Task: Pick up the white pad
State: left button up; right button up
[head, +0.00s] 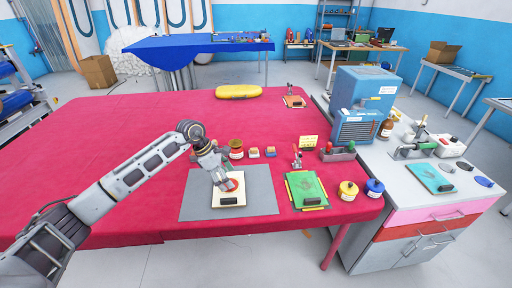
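A white square pad (231,202) with a red patch and a small black block near its front edge lies on a grey mat (262,195) on the red-covered table. My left gripper (226,184) points down over the back part of this pad and hides some of it. I cannot tell whether its fingers touch the pad or how far apart they are. My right gripper is not in view.
A brown jar (236,149) and small blocks stand behind the mat. A green board (306,189) and yellow and blue pots (348,190) are to its right. A blue machine (362,103) stands farther right. The table's left side is clear.

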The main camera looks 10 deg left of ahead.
aim_at(254, 153)
jog(key=i, duration=1.05)
